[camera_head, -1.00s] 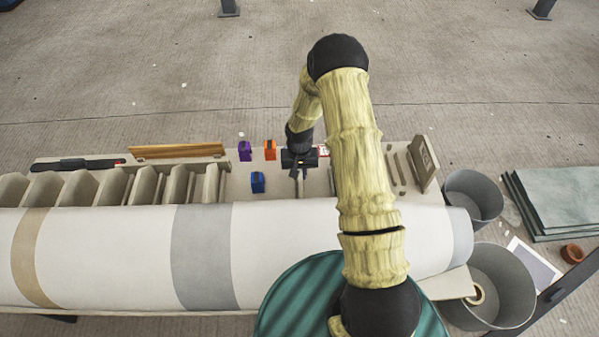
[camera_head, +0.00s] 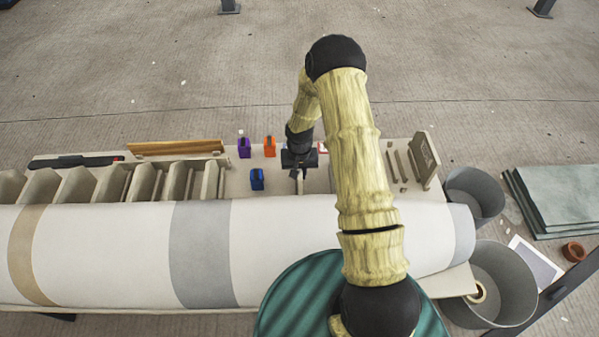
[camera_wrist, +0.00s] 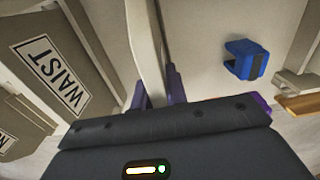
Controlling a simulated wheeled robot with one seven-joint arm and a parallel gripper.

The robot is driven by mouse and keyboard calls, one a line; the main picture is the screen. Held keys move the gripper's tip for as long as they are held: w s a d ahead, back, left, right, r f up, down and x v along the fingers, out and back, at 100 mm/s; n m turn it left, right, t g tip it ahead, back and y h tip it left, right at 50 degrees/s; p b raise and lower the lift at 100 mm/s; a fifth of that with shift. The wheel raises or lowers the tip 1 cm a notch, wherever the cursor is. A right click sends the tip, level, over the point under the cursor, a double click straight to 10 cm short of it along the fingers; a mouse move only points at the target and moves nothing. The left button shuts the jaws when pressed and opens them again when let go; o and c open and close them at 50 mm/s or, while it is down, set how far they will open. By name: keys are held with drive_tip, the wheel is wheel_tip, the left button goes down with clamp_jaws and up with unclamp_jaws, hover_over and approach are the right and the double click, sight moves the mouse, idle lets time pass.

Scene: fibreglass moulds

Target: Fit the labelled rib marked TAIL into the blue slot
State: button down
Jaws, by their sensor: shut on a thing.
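My gripper (camera_head: 299,177) is over the bench, right of the blue slot. In the wrist view its dark purple fingers (camera_wrist: 157,90) are shut on a thin pale grey rib (camera_wrist: 143,45), which stands on edge between them. The held rib's label face is not visible, so I cannot read its name. The blue slot block (camera_head: 257,180) sits empty on the bench; in the wrist view it is to the right of the held rib, apart from it (camera_wrist: 246,58).
A rib labelled WAIST (camera_wrist: 52,73) stands close beside the gripper in the wrist view. Purple (camera_head: 244,147) and orange (camera_head: 270,147) slot blocks stand behind the blue one. A long white mould (camera_head: 110,250) lies in front. Grey bins (camera_head: 473,195) stand at right.

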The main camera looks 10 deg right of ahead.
drive_tip(key=shift+f+b, duration=0.45)
drive_tip(key=shift+f, duration=0.25)
drive_tip(key=c, duration=1.3)
unclamp_jaws()
wheel_tip(320, 180, up, 18)
drive_tip(key=shift+f+p, duration=0.25)
drive_tip(key=shift+p, duration=0.5)
